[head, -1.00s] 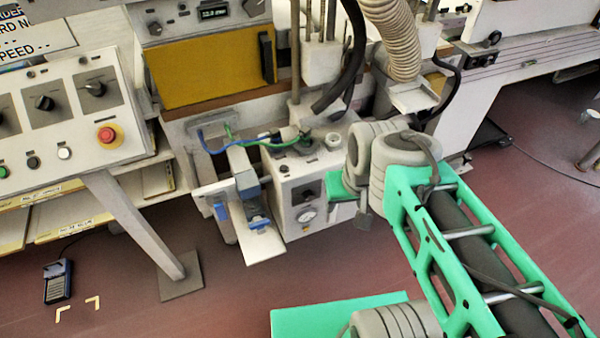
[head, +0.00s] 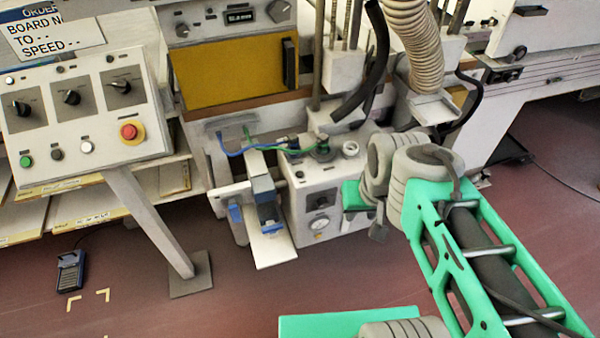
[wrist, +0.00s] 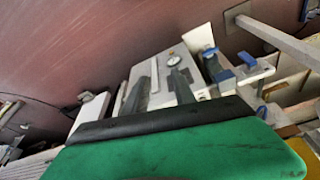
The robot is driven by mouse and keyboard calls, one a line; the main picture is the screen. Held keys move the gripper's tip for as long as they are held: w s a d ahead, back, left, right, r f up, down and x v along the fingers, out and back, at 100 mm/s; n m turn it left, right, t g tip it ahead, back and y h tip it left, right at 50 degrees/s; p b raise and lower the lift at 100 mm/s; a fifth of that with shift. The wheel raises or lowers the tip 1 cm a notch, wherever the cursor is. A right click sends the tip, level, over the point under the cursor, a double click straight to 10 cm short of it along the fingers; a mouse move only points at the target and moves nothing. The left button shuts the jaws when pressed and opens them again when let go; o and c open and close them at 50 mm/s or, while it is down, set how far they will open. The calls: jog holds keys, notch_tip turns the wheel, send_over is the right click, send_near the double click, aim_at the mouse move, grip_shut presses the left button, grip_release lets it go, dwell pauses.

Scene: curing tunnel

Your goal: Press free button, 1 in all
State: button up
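A sloped white control panel (head: 85,110) stands at the left in the head view. Along its lower edge are a green button (head: 26,161), a black button (head: 57,153) and a white button (head: 87,147). A red mushroom button (head: 130,131) on a yellow base sits at their right. The labels are too small to read, so I cannot tell which is the free button. My gripper (wrist: 158,77) shows two dark fingers standing apart with nothing between them. It is well right of the panel, touching no button; in the head view it is mostly hidden by my arm.
A white box with a gauge (head: 320,223) and a blue clamp fixture (head: 268,205) stand between the panel and my arm. A yellow-doored machine (head: 232,72) is behind. The panel's leg (head: 145,220) reaches the floor.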

grip_shut()
dwell(1.3)
